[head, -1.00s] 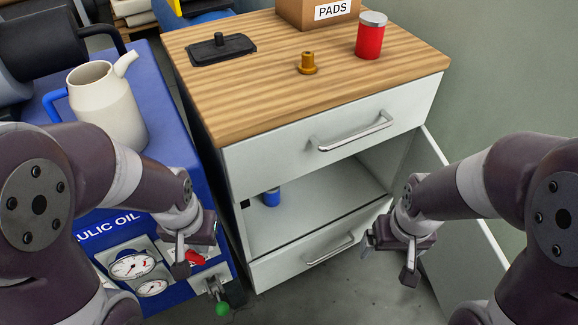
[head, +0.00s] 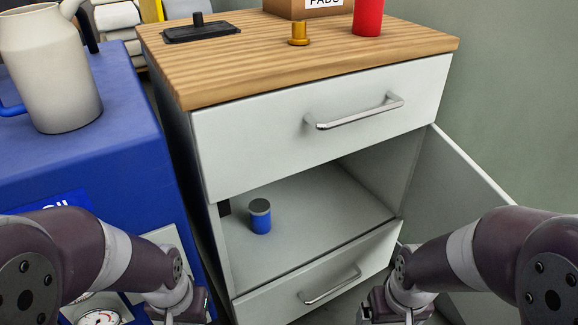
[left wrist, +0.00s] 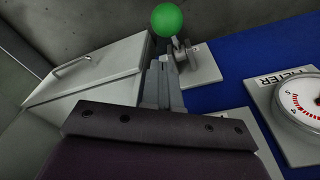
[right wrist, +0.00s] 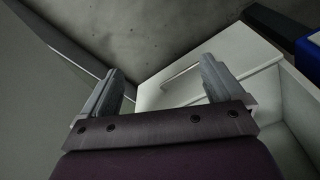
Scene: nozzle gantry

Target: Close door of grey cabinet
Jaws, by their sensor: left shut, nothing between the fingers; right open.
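The grey cabinet (head: 215,150) has a wooden top, a closed upper drawer, an open middle compartment and a closed lower drawer. Its door (head: 455,180) stands wide open on the right side, partly hidden behind my right arm. In the right wrist view the door (right wrist: 40,100) fills the left side, and the lower drawer (right wrist: 190,80) is ahead on the right. My right gripper (right wrist: 160,85) is open and empty, between the door and the cabinet front. My left gripper (left wrist: 160,85) is shut and empty, in front of the blue unit near the lower drawer (left wrist: 95,80).
A blue hydraulic unit (head: 110,160) with gauges stands close on the cabinet's left, carrying a cream jug (head: 50,75). A green ball-topped lever (left wrist: 170,20) sticks out near my left gripper. A blue can (head: 260,216) stands inside the compartment. A red can (head: 368,15) stands on top.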

